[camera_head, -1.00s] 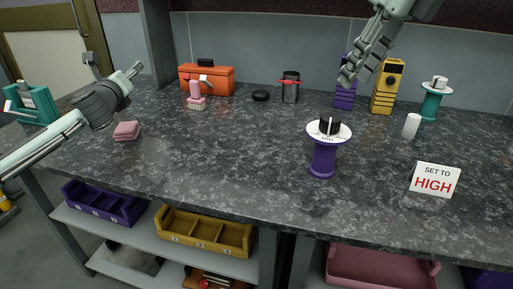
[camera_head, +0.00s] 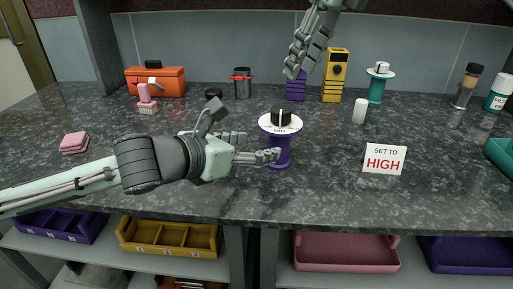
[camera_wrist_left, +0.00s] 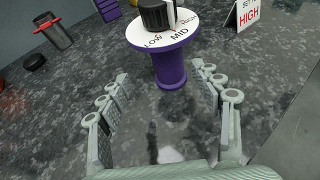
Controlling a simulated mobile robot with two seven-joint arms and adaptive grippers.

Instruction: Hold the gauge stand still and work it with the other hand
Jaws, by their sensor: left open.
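The gauge stand (camera_head: 280,152) is a purple spool-shaped post standing upright on the counter, with a white dial and a black knob (camera_head: 281,117) on top. In the left wrist view the dial (camera_wrist_left: 165,38) reads LOW, MID and HIGH; I cannot tell exactly which label the knob's white mark meets. My left gripper (camera_head: 257,150) is open at the left side of the post. In the left wrist view the post (camera_wrist_left: 168,70) stands ahead, between the two spread fingers. My right gripper (camera_head: 303,70) hangs pointing down above the back of the counter, away from the knob.
A sign (camera_head: 385,159) reading "SET TO HIGH" stands right of the stand. Behind are a white cylinder (camera_head: 359,111), a yellow box (camera_head: 335,75), a teal stand (camera_head: 376,88) and a grey can (camera_head: 243,84). Pink cloths (camera_head: 74,143) lie at left. The counter front is clear.

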